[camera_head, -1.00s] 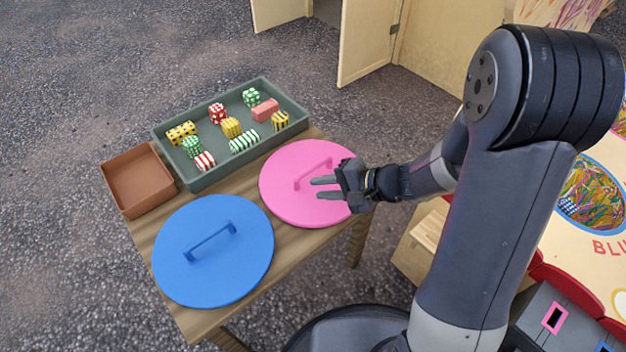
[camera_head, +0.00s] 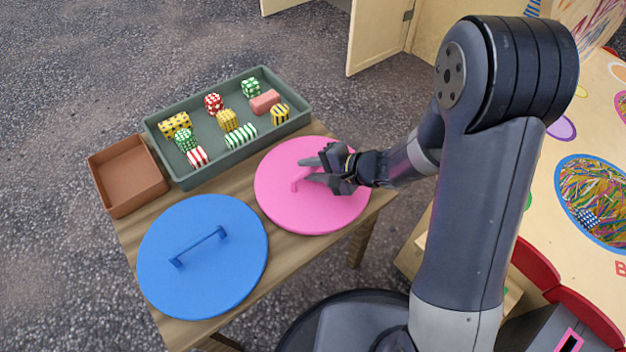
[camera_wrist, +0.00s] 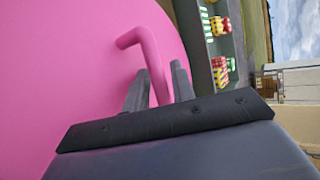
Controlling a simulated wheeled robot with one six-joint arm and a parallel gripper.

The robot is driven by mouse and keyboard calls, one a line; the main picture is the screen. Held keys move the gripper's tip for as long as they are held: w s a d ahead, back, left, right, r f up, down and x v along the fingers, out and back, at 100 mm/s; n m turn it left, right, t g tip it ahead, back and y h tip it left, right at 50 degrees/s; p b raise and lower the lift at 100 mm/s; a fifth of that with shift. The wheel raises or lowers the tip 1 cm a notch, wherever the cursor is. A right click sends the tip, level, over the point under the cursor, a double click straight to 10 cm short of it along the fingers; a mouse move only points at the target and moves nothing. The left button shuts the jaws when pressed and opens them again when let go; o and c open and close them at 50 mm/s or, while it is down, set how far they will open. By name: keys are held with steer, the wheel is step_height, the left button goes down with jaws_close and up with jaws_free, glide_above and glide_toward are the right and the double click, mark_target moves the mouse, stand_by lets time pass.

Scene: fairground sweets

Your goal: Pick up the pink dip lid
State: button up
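The pink dip lid (camera_head: 330,215) is a round disc with a raised bar handle (camera_wrist: 150,48), lying flat on the wooden table's right end. My gripper (camera_head: 306,170) is over the lid, reaching in from the right, with its fingers apart. In the wrist view one finger is on each side of the handle, and my gripper (camera_wrist: 160,78) appears open around it. Contact between the fingers and handle cannot be told. Part of the handle is hidden by the fingers in the head view.
A blue lid (camera_head: 215,275) with a handle lies on the table left of the pink lid. A green tray (camera_head: 190,180) of several wrapped sweets and an empty brown tray (camera_head: 125,193) stand behind. A cream game board (camera_head: 540,215) is at the right.

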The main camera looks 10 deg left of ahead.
steer(key=shift+c, duration=0.4)
jaws_close()
steer(key=shift+r, duration=0.1)
